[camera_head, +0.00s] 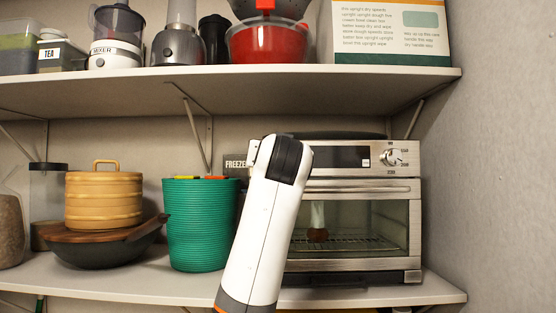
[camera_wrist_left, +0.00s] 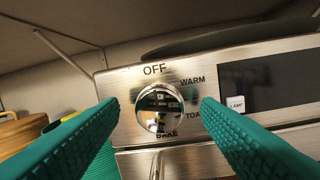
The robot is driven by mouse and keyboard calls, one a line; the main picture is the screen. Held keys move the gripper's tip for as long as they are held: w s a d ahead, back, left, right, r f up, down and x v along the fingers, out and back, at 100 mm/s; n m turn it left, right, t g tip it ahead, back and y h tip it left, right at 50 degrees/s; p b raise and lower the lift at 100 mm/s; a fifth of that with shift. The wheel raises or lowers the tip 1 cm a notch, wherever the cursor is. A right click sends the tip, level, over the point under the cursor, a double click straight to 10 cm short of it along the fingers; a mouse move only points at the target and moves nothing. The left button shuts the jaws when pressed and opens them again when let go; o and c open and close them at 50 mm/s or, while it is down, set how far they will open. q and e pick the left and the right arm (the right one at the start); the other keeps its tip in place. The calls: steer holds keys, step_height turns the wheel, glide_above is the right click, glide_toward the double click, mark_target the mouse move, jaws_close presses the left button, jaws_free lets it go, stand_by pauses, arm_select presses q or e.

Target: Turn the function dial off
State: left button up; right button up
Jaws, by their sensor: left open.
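The function dial (camera_wrist_left: 160,108) is a round shiny metal knob on the toaster oven's front panel. In the left wrist view it has OFF above it, WARM at upper right, TOAST partly covered at right and BAKE below. I cannot tell which label it points to. My left gripper (camera_wrist_left: 161,104) is open, its two green ridged fingers to the left and right of the dial with visible gaps. Whether the fingertips reach the dial's depth is unclear. In the head view my white arm hides the dial and the gripper. My right gripper is not in view.
The toaster oven (camera_head: 405,187) stands on the lower shelf near the right wall, with a second dial (camera_head: 391,157) on its right. A green ribbed basket (camera_head: 195,228) and a pan (camera_head: 100,252) are to its left. The upper shelf (camera_head: 330,88) hangs above.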

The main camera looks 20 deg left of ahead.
arm_select(q)
steer(key=b+v, duration=0.5)
steer(key=v, duration=0.6)
steer(key=shift+s, duration=0.15)
steer(key=shift+d+f, duration=0.1)
steer(key=shift+f, duration=0.05)
